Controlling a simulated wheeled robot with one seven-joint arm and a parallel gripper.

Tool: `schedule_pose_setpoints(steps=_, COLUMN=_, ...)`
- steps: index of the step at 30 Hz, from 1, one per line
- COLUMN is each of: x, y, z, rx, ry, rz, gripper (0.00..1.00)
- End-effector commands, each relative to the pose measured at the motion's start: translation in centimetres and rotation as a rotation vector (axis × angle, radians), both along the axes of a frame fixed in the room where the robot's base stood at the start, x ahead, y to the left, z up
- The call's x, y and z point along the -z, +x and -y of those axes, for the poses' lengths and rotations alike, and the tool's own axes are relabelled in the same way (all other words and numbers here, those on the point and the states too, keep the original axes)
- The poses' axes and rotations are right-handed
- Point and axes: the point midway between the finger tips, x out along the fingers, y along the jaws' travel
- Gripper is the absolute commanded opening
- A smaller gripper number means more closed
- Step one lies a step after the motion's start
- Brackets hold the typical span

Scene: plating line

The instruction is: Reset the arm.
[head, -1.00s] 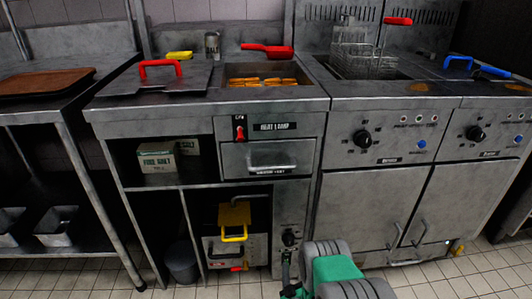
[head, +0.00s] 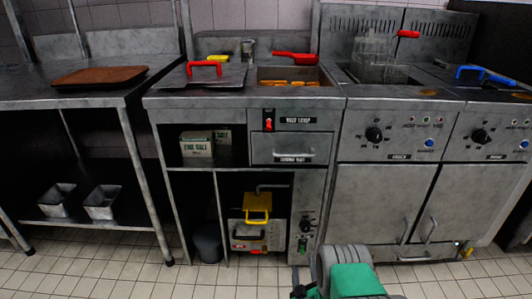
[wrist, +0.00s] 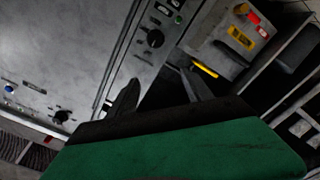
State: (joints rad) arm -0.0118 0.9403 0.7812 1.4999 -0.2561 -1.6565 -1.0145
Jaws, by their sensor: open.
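My arm, grey with a green section, shows at the bottom of the head view. My gripper (head: 304,278) is at its left end, low in front of the heat-lamp cabinet (head: 316,185). In the wrist view my gripper (wrist: 160,97) shows two dark fingers apart, with nothing seen between them. The green part fills the bottom of that view. The fingers point toward the cabinet front and the open bay with the yellow handle (wrist: 205,69). Whether they touch anything cannot be told.
Fryers (head: 385,200) stand to the right, with a wire basket (head: 372,65) on top. Fries (head: 289,83) lie in the warming well. A red-handled lid (head: 205,69) sits beside it. A steel table (head: 60,98) holds a brown board (head: 100,76). The tiled floor in front is clear.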

Motion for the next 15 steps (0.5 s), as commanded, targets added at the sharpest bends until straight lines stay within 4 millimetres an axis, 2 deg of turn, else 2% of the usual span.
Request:
schedule_pose_setpoints(steps=1, x=-1.6, y=0.7, z=0.3, rx=0.002, ry=0.01, rz=-0.009, gripper=0.59)
schedule_pose_setpoints(steps=5, x=-4.6, y=2.6, z=0.1, rx=-0.016, ry=0.044, rz=-0.063, gripper=0.59)
schedule_pose_setpoints(steps=11, x=-11.6, y=5.5, z=-1.0, rx=-0.059, ry=0.116, rz=-0.196, gripper=0.59)
schedule_pose_setpoints(steps=14, x=-16.8, y=6.7, z=-1.6, rx=-0.068, ry=0.164, rz=-0.286, gripper=0.59)
schedule_pose_setpoints(steps=15, x=-19.5, y=7.0, z=-1.8, rx=-0.069, ry=0.185, rz=-0.33, gripper=0.59)
